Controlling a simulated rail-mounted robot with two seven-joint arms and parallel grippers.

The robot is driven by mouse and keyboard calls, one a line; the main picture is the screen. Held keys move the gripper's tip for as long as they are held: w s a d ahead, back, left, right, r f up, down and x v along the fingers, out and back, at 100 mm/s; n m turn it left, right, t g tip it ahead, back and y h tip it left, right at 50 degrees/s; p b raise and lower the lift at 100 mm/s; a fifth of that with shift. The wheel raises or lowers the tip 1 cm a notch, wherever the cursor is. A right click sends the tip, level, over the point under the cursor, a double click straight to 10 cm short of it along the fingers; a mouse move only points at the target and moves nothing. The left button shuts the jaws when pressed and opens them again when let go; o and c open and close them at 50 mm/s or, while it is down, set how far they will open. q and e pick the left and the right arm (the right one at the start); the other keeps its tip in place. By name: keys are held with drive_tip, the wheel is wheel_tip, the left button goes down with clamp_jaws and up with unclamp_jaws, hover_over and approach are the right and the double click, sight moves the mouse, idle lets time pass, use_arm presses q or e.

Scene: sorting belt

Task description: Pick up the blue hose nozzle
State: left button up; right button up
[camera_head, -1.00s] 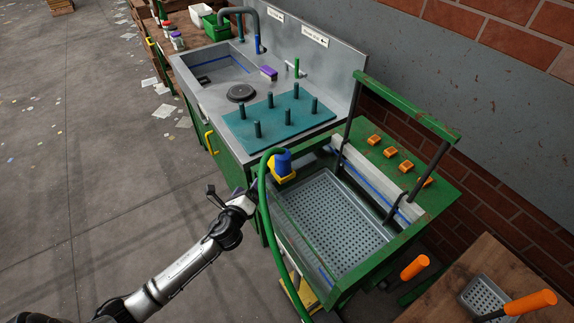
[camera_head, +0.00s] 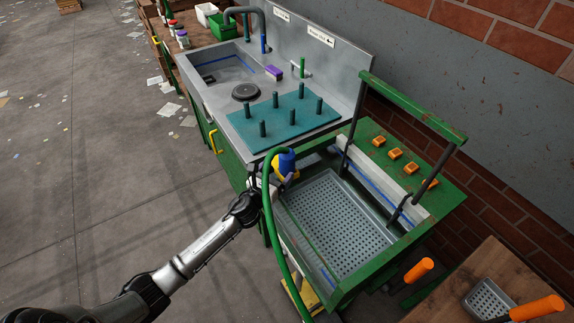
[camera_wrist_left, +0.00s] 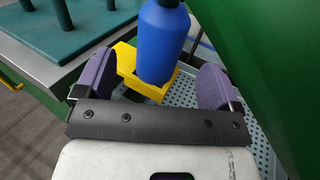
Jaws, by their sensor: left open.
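The blue hose nozzle (camera_head: 285,162) sits in a yellow holder (camera_head: 287,175) at the near left corner of the green wash station. A green hose (camera_head: 268,200) curves from its top down to the floor. My left gripper (camera_head: 272,180) is right beside the nozzle, partly hidden by the hose. In the left wrist view, the nozzle (camera_wrist_left: 161,40) stands between the two purple finger pads, with the yellow holder (camera_wrist_left: 140,72) around its lower part. The pads stand apart on either side, with a visible gap to the nozzle. My right gripper is not in view.
A perforated grey basket (camera_head: 335,225) lies in the wash station, with a green-topped frame (camera_head: 415,110) above it. A teal peg board (camera_head: 283,120) sits on the steel counter behind. A wooden table (camera_head: 470,290) with orange-handled tools is at lower right.

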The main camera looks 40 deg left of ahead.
sight(282, 166)
use_arm(q)
drive_tip(key=shift+w+a+f+b, duration=0.1)
drive_tip(key=shift+w+a+b, duration=0.05)
drive_tip(key=shift+w, duration=0.95)
drive_tip(key=shift+w+a+f+b, duration=0.1)
drive_tip(key=shift+w+b, duration=0.05)
drive_tip(key=shift+w, duration=0.9)
drive_tip(key=shift+w+a+b, duration=0.15)
drive_tip(key=shift+w, duration=0.95)
drive_tip(key=shift+c, duration=0.5)
drive_tip(key=c, duration=1)
drive_tip(key=shift+r, duration=0.1)
wheel_tip(282, 166, up, 10)
drive_tip(key=p, duration=0.3)
drive_tip(key=shift+p, duration=0.35)
